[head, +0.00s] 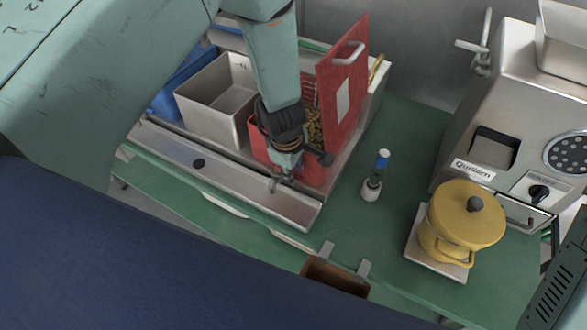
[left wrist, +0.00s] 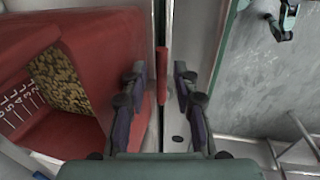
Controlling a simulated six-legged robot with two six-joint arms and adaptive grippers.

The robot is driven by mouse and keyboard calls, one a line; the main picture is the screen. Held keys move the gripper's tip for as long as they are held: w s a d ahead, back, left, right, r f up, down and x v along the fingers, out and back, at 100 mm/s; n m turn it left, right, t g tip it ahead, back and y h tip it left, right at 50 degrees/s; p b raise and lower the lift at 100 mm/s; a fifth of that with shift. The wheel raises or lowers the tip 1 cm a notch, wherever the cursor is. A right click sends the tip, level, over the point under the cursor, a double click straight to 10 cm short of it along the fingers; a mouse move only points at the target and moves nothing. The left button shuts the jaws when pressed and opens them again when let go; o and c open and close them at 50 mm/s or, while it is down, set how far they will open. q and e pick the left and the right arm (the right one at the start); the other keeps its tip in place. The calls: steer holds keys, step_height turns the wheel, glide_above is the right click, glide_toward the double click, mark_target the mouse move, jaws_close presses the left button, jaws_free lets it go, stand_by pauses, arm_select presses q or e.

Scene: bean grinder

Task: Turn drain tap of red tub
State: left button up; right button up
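The red tub (head: 316,173) stands in the metal tray, with yellow-brown beans inside. It fills the left of the left wrist view (left wrist: 75,145). My left gripper (head: 281,182) reaches down at the tub's front, over the tray's trough. In the left wrist view its two fingers (left wrist: 160,95) are apart. A narrow red bar (left wrist: 162,62), which looks like the tap's handle, shows between and beyond the fingertips; I cannot tell whether they touch it. In the head view my gripper hides the tap.
A red panel (head: 348,65) with a handle stands upright at the tub. A steel bin (head: 215,90) and a blue tub (head: 180,85) are to the left.

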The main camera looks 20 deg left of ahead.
arm_select(q)
steer(key=shift+o, duration=0.2)
step_height(320, 180, up, 12)
steer(key=s, duration=0.2)
steer(key=shift+s+a+f, duration=0.15)
stand_by(0.3)
stand_by(0.5)
